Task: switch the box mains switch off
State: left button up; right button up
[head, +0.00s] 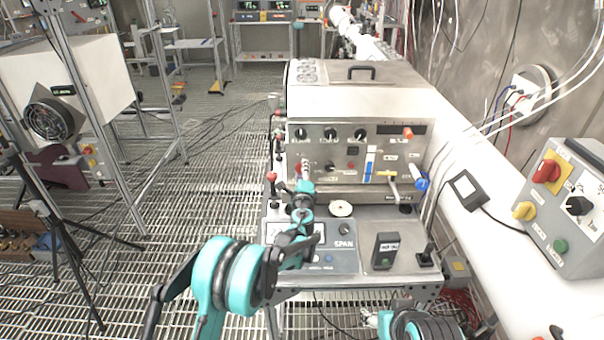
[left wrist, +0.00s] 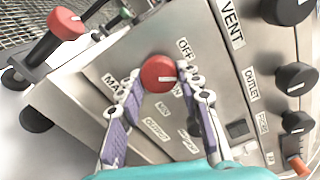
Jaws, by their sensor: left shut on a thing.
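The box (head: 345,145) is a grey metal unit with a front panel of knobs and switches. Its mains switch (left wrist: 158,74) is a round red knob with a white pointer mark; an OFF label is beside it, and a label starting "MA" is partly covered by a finger. In the head view the red knob (head: 298,168) shows only as a sliver behind my gripper. My left gripper (head: 305,172) reaches the panel's left side. In the left wrist view its two fingers (left wrist: 162,92) are shut on the red knob, one on each side. The white mark points right, not straight at OFF.
Below the box are a SPAN panel (head: 330,260) and a small dark switch unit (head: 385,250) on a cart. A grey control box (head: 565,210) with red and yellow knobs is at the right. A red-topped lever (left wrist: 66,23) stands near the gripper. Grated floor lies left.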

pick_arm(q)
jog(key=n, duration=0.6)
jog(key=shift+b, duration=0.35)
jog(key=shift+n, duration=0.3)
jog(key=o, duration=1.2)
jog(key=shift+c, duration=0.2)
jog(key=s, duration=1.2)
